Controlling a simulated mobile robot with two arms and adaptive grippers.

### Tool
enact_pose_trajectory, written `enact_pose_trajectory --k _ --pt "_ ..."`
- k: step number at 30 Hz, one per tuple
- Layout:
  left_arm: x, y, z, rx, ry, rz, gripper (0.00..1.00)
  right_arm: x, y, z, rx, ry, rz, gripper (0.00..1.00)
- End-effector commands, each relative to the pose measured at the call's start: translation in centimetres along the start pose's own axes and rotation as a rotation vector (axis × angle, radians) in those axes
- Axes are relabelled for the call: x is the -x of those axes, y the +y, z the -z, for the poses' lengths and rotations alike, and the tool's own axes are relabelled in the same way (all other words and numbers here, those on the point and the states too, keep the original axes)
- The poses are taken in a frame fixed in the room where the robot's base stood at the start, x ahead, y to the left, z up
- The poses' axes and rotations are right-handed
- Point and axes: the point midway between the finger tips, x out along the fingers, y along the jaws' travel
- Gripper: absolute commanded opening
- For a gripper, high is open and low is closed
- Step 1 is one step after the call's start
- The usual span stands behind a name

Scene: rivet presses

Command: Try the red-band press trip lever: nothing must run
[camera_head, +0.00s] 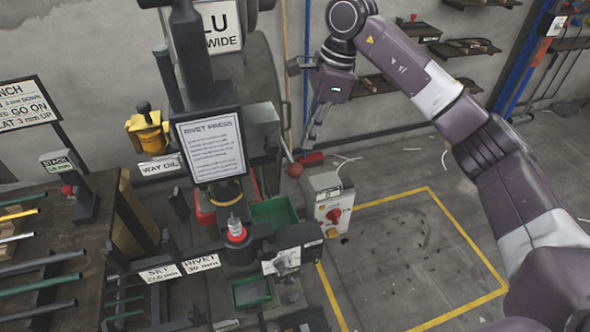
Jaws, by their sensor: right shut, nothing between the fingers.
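The rivet press (205,85) stands left of centre, with a printed "RIVET PRESS" sheet (210,146) on its front. A red band (236,236) circles the tooling under its head. A red ball knob (295,170), which looks like the end of the trip lever, shows at the press's right side. My right gripper (312,140) is shut and empty, pointing down. In the picture it is just above and right of the knob; I cannot tell the gap in depth. My left gripper is out of view.
A pale control box (328,206) with a red rotary switch stands right of the press. A green bin (273,214) sits beside the tooling. A rod rack (45,250) fills the left. Shelves (400,92) line the back wall.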

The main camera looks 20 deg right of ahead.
Motion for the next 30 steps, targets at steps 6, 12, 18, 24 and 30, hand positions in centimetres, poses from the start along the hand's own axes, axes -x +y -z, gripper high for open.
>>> enact_pose_trajectory --k 6,12,18,24,30 --pt "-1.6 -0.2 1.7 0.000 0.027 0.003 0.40 -2.5 0.0 0.1 0.001 -0.001 -0.001 0.00" --pt "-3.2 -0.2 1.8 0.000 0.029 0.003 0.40 -5.0 0.0 0.1 0.000 -0.001 -0.001 0.00" --pt "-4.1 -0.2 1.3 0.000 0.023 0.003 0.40 -6.6 0.1 0.0 0.001 -0.002 -0.001 0.00" --pt "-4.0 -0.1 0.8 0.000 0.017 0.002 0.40 -6.7 0.1 -0.1 0.001 -0.001 -0.001 0.00" --pt "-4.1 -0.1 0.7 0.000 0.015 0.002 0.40 -6.8 0.1 0.0 0.001 -0.001 -0.001 0.00"
